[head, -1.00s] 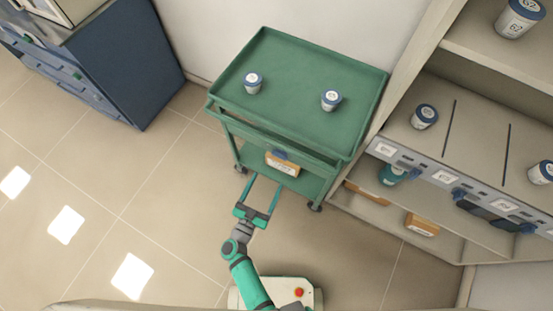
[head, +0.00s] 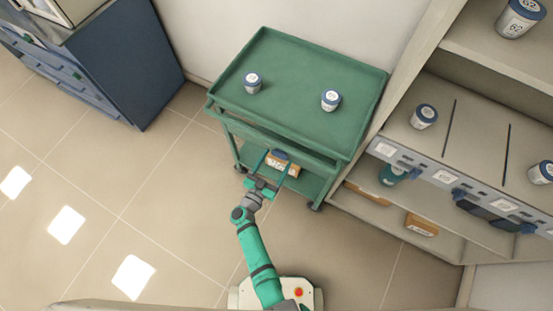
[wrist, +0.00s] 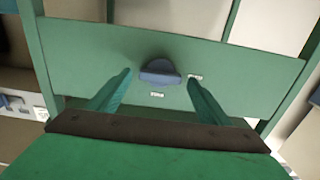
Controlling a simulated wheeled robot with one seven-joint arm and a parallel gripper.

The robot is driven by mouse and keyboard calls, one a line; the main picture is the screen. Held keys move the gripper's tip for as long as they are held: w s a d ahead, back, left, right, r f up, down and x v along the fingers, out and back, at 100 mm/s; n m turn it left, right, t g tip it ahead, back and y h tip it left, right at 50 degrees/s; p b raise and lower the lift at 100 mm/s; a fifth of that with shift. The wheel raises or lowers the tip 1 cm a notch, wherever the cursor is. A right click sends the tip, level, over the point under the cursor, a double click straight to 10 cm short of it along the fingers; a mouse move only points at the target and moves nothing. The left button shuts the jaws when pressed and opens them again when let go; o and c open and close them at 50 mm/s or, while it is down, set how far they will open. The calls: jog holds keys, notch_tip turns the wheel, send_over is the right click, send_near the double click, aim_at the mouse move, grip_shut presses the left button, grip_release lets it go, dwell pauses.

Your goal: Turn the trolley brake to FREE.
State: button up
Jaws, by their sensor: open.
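The green trolley (head: 300,112) stands against the wall in the head view. Its brake knob (wrist: 160,72) is a blue half-round handle on the green front panel (wrist: 90,50), with its straight edge lying roughly level. Two small white labels sit by it, one to its right (wrist: 195,77) and one below it (wrist: 157,94); their text is too small to read. The knob also shows in the head view (head: 280,154). My gripper (head: 278,164) is open, its two fingers (wrist: 155,88) on either side of the knob in the picture and apart from it. I cannot tell the remaining distance.
Two blue-lidded jars (head: 253,83) (head: 330,100) stand on the trolley top. An orange box (head: 283,166) sits on its lower shelf. A shelf unit (head: 440,180) with jars is close on the right. A blue cabinet (head: 125,65) is at the left. Floor (head: 150,190) between is clear.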

jog(key=shift+w+d, duration=0.2)
jog(key=shift+w, duration=0.2)
jog(key=c, duration=1)
jog(key=shift+c, duration=0.2)
